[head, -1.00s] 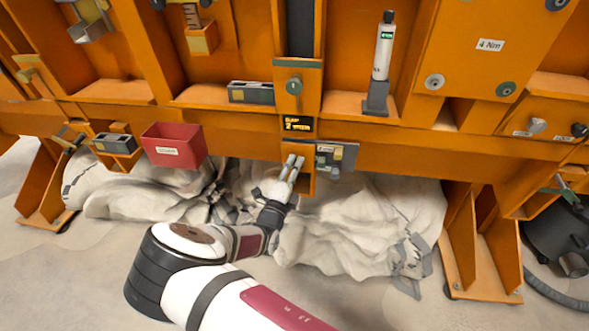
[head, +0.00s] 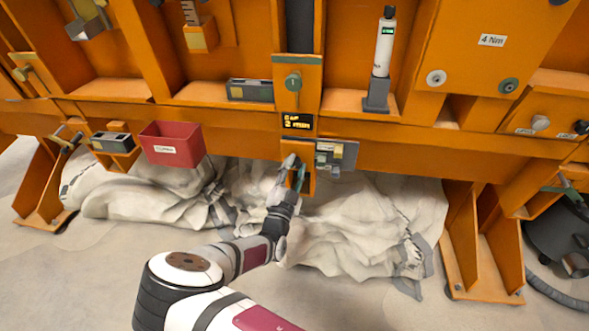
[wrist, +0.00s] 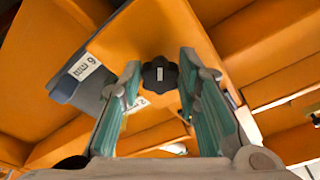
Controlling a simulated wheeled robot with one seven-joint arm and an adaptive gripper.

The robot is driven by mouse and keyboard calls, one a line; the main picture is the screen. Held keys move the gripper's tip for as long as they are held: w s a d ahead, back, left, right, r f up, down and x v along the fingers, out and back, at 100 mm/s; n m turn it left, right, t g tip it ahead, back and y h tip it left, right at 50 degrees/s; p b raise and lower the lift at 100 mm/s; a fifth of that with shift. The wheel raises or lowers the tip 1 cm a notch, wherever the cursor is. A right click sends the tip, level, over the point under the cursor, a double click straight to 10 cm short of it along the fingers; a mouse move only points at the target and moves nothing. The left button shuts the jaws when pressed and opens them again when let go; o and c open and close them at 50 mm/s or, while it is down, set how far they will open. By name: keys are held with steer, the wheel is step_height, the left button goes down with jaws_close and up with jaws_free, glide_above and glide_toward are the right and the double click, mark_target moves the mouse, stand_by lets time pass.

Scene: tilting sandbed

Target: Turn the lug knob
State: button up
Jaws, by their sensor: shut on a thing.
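The lug knob (wrist: 160,73) is a dark, lobed knob with a small pale mark at its middle, on an orange face in the wrist view. My gripper (wrist: 160,68) has its two teal-padded fingers on either side of the knob and is shut on it. In the head view my gripper (head: 292,168) reaches up to the small orange bracket (head: 308,182) under the beam. The knob is hidden there behind the fingers.
A grey block with labels (head: 337,155) sits just right of the bracket. A small display (head: 297,122) is above it. A red bin (head: 172,146) hangs to the left. Crumpled pale cloth (head: 350,225) lies below and behind my arm.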

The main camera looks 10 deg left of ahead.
steer(key=shift+f+n, duration=0.1)
steer(key=shift+n, duration=1.3)
steer(key=shift+y, duration=0.4)
steer(key=o, duration=1.1)
steer(key=v, duration=1.2)
steer(key=shift+f, duration=0.15)
steer(key=shift+w+a, duration=0.1)
